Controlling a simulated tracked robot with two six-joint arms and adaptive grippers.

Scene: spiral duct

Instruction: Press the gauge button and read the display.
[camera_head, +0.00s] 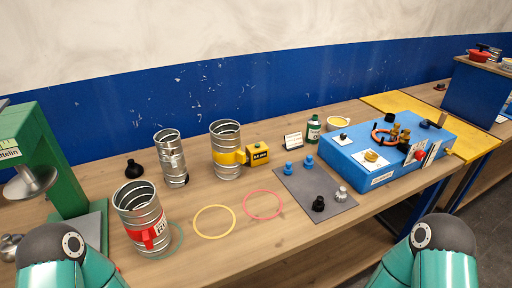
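A small yellow box with a dark display (260,154) stands on the wooden table, right of the spiral duct with a yellow band (226,168); I take it for the gauge. The characters on its display are too small to read, and I cannot make out a button. A spiral duct with a red label (128,200) stands at the front left, and a narrower spiral duct (168,145) stands behind it. Teal links of my two arms show at the bottom left and bottom right. Neither gripper is in view.
A green machine (44,145) stands at the left. Yellow (198,230) and red (280,210) rings lie on the table. A grey mat (296,192) holds blue, black and silver knobs. A blue box (352,178) with fittings stands at the right.

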